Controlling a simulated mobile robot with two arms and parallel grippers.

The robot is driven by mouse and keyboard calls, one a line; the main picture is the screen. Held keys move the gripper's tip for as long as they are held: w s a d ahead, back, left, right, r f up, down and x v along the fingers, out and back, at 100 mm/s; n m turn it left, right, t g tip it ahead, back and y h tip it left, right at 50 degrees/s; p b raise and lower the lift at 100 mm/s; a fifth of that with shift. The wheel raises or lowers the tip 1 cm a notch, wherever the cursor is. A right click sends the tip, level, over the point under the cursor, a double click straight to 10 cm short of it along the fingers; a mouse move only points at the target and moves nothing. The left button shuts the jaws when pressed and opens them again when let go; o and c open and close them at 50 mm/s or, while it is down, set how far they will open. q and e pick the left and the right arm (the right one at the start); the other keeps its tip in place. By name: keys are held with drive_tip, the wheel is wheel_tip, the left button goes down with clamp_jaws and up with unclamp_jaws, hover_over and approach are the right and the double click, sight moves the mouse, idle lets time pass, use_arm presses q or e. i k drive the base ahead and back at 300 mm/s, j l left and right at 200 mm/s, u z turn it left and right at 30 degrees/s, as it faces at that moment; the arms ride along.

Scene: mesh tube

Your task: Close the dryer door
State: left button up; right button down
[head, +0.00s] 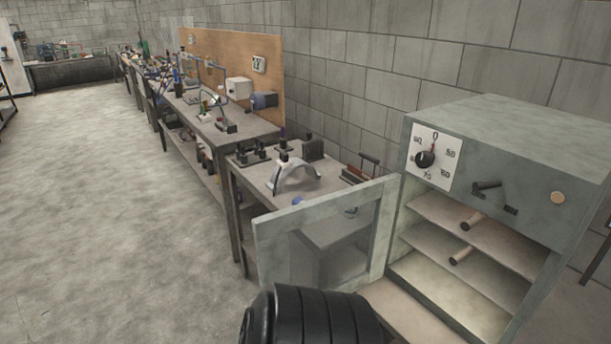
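The dryer (510,140) is a grey-green metal cabinet at the right of the head view. Its door (272,242), a pale frame around a clear window, stands wide open and swings out to the left of the cabinet. The open front shows shelves (485,240) inside the dryer. A black ribbed part of my own arm shows at the bottom centre, in front of the door's lower edge. Neither gripper's fingers can be seen.
The dryer front has a dial (425,160) and a dark latch (490,190). Two brown cylinders (472,221) jut out at the shelves. A workbench (230,131) with tools runs along the block wall behind the door. The floor (110,200) at left is clear.

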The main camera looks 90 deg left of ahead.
sight(271, 230)
drive_tip(key=k+j, duration=0.1)
drive_tip(key=j, duration=0.3)
drive_tip(key=k+j, duration=0.15)
drive_tip(key=j, duration=0.3)
drive_tip(key=k+j, duration=0.1)
drive_tip(key=j, duration=0.3)
drive_tip(key=k+j, duration=0.1)
drive_tip(key=j, duration=0.35)
drive_tip(key=k+j, duration=0.1)
drive_tip(key=j, duration=0.3)
drive_tip(key=k+j, duration=0.15)
drive_tip(key=j, duration=0.3)
drive_tip(key=k+j, duration=0.1)
drive_tip(key=j, duration=0.3)
